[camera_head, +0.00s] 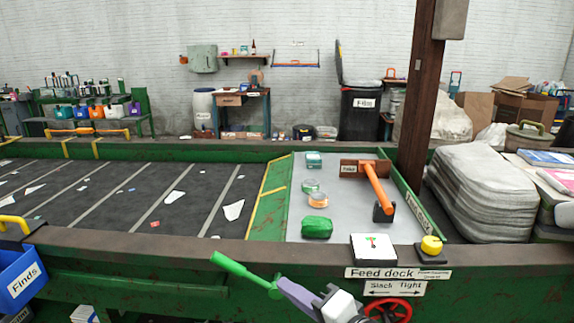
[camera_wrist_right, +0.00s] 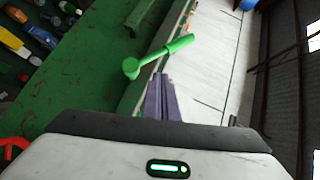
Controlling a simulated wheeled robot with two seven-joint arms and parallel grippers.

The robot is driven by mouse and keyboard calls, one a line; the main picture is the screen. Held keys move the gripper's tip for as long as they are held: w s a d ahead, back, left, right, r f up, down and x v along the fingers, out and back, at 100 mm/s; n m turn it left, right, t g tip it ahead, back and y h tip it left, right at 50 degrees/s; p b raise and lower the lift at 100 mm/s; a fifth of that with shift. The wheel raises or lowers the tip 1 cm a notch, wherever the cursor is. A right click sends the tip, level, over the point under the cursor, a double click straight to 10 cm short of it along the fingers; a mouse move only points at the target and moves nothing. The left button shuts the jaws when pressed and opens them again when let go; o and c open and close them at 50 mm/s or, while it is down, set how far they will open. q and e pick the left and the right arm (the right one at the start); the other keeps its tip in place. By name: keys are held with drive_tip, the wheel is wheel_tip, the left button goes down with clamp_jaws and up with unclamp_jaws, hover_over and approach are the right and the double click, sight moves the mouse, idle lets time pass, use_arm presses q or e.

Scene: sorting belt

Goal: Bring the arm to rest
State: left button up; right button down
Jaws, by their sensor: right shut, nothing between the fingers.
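My right gripper (camera_head: 280,284) is in front of the green belt frame, at the bottom middle of the head view. Its purple fingers are shut and empty. The green lever (camera_head: 236,268) is just beyond and left of the fingertips. In the right wrist view the closed fingers (camera_wrist_right: 160,78) point at the green lever (camera_wrist_right: 158,54), with its bar across the view just ahead of the tips. Whether they touch cannot be told. My left gripper is not in view.
The feed deck (camera_head: 270,215) holds a green bag (camera_head: 317,227), several small tins and boxes, and an orange-handled tool (camera_head: 376,187). A red handwheel (camera_head: 388,311) is right of my gripper. A blue Finds bin (camera_head: 20,276) is at the left. The dark belt (camera_head: 110,190) carries scraps.

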drive_tip(key=s+d+f+n+h, duration=0.15)
drive_tip(key=s+d+f, duration=0.25)
drive_tip(key=f, duration=0.5)
drive_tip(key=s+d+f+n+h, duration=0.1)
drive_tip(key=s+d+f+h, duration=0.3)
drive_tip(key=f, duration=0.5)
drive_tip(key=s+d+f+n+g+h, duration=0.1)
drive_tip(key=s+d+f+n, duration=0.2)
drive_tip(key=s+f, duration=0.3)
drive_tip(key=s+d+f+n+g+h, duration=0.2)
drive_tip(key=s+d+f, duration=0.4)
drive_tip(key=s, duration=0.6)
drive_tip(key=shift+n, duration=0.75)
